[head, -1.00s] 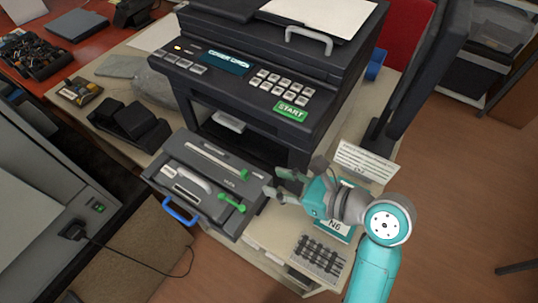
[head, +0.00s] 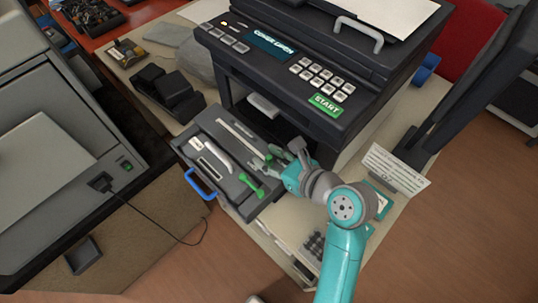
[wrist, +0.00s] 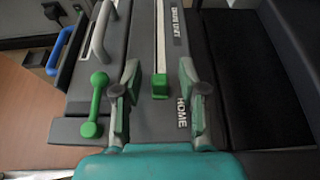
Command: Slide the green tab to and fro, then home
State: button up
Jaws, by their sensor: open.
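The green tab (wrist: 159,86) stands in the pale slot of the dark drum unit (head: 208,137), at the slot end near the HOME label (wrist: 183,112). In the wrist view my gripper (wrist: 158,76) is open, one finger on each side of the tab with a gap on both sides. Whether the fingertips are down at the tab's height is hard to tell. In the head view my gripper (head: 266,166) is over the unit's right end, close to the tab, and partly hides that end.
A green lever (head: 251,185) lies left of my gripper; a white handle (head: 217,155) and blue handle (head: 200,185) are further left. The copier (head: 290,75) rises behind the unit. A text card (head: 396,168) stands to the right.

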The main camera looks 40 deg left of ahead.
aim_at(223, 124)
jog(key=shift+a, duration=0.2)
grip_shut()
jog(key=a, duration=0.5)
jog(key=w+a, duration=0.1)
jog(key=a, duration=1.1)
jog(key=shift+w+a, duration=0.1)
jog(key=shift+w, duration=0.05)
grip_release()
jog(key=shift+a, duration=0.15)
